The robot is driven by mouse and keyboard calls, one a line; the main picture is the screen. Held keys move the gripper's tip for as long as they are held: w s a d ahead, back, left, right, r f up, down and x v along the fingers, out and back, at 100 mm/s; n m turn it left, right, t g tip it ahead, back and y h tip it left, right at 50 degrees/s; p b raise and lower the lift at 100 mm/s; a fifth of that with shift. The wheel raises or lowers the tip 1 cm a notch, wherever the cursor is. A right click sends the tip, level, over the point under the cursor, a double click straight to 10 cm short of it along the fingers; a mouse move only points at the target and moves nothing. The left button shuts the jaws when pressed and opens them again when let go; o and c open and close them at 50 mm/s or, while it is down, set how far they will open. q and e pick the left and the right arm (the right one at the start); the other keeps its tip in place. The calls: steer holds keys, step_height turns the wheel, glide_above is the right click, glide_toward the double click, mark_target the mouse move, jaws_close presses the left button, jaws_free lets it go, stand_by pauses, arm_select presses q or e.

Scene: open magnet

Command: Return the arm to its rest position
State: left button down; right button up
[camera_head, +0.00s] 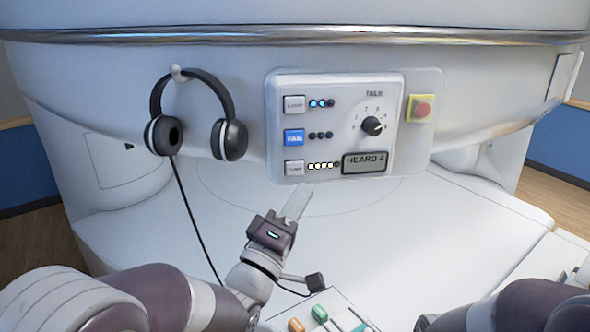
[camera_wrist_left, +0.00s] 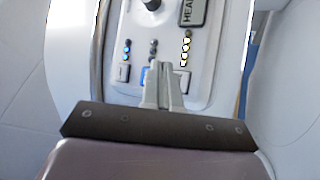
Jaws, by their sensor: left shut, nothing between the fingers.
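My left gripper (camera_head: 297,205) is in front of and below the control panel in the head view, with its fingers pointing up toward the panel. It is shut and empty. In the left wrist view its two fingers (camera_wrist_left: 164,85) are together, in front of the panel's lower part. The white control panel (camera_head: 335,90) has several buttons with indicator lights, a dial (camera_head: 371,126) and a small display (camera_head: 365,162) reading "HEARD 4". The FAN button (camera_head: 294,137) is blue. Part of my right arm shows at the lower right, but its gripper is not in view.
Black headphones (camera_head: 232,139) hang on a hook left of the panel, their cord running down behind my left arm. A red emergency button (camera_head: 422,108) on yellow is to the right. A tray with coloured items (camera_head: 320,313) is at the bottom. The white table surface (camera_head: 420,235) is clear.

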stand_by(0.3)
arm_select(q)
steer(key=s+a+f+m+g+y, duration=0.1)
steer(key=a+f+m+g+y, duration=0.2)
steer(key=f, duration=0.6)
steer(key=a+f+m+g+y, duration=0.1)
steer(key=f+m+g+y, duration=0.3)
steer(key=f, duration=0.6)
steer(key=s+a+f+g+y+b, duration=0.2)
steer(key=s+a+f+g, duration=0.4)
steer(key=s, duration=0.3)
steer(key=s+a+f+m+g+y+b, duration=0.1)
steer(key=s+a+f+g+y+b, duration=0.1)
steer(key=s+a+f+g, duration=0.3)
steer(key=s+a+f, duration=0.1)
steer(key=s+a, duration=0.1)
steer(key=s, duration=0.2)
steer(key=shift+a+f+m+g, duration=0.25)
steer(key=shift+a+m+g, duration=0.05)
steer(key=shift+a+g, duration=0.1)
